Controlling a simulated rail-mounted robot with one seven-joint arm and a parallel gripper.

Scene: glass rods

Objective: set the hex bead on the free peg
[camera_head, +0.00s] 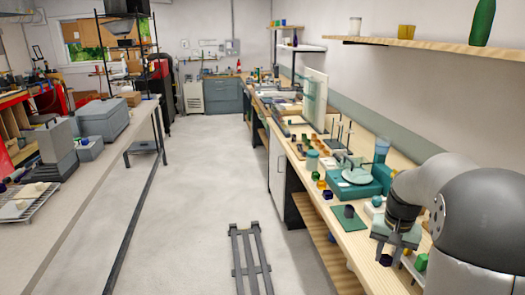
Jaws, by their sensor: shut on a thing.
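My gripper (393,249) is at the lower right, low over the near end of the long wooden bench, with its jaws shut. A small dark blue bead (386,260) shows at its fingertips; its hex shape is too small to be sure of. Thin upright rods (339,133) stand on the bench farther back, well away from my gripper. I cannot tell which peg is free. My arm hides part of the bench on the right.

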